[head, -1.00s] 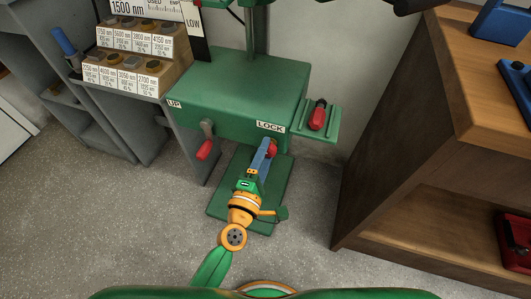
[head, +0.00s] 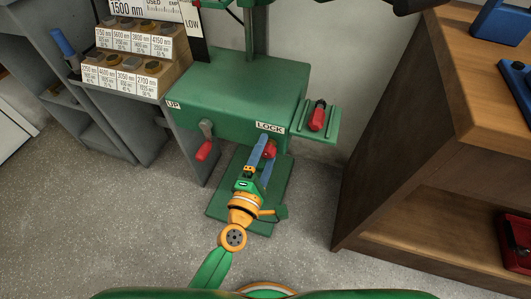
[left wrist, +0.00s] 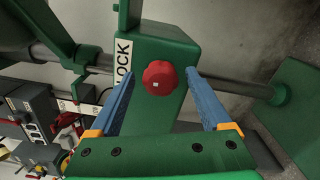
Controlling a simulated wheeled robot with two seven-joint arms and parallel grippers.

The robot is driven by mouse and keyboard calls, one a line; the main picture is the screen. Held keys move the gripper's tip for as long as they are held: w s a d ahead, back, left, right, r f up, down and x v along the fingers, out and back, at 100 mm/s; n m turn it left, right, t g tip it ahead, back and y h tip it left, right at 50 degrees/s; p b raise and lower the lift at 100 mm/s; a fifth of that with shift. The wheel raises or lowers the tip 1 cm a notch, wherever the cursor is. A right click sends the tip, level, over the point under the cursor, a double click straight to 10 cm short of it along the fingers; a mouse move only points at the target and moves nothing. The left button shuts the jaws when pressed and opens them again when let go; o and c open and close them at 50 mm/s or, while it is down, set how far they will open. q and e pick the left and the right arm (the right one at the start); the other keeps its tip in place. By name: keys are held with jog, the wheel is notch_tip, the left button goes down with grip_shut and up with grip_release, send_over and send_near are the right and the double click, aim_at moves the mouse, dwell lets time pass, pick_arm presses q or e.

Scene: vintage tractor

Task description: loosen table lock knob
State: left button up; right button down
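The lock knob is a red lobed knob (head: 270,149) under the LOCK label (head: 270,127) on the front of the green table (head: 240,90). It also shows in the left wrist view (left wrist: 159,77), between the two blue fingers. My left gripper (head: 265,154) is open, its fingertips on either side of the knob, with visible gaps in the left wrist view (left wrist: 160,73). I cannot tell how far the tips reach along the knob. My right gripper is not in view.
A red-handled crank (head: 204,149) hangs left of the knob, near the UP label. A small green side tray (head: 318,121) holds a red object. A wooden shelf unit (head: 400,130) stands right, a grey cabinet (head: 110,120) left. A green base plate (head: 225,193) lies below.

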pick_arm(q)
jog(key=v, duration=0.7)
dwell(0.3)
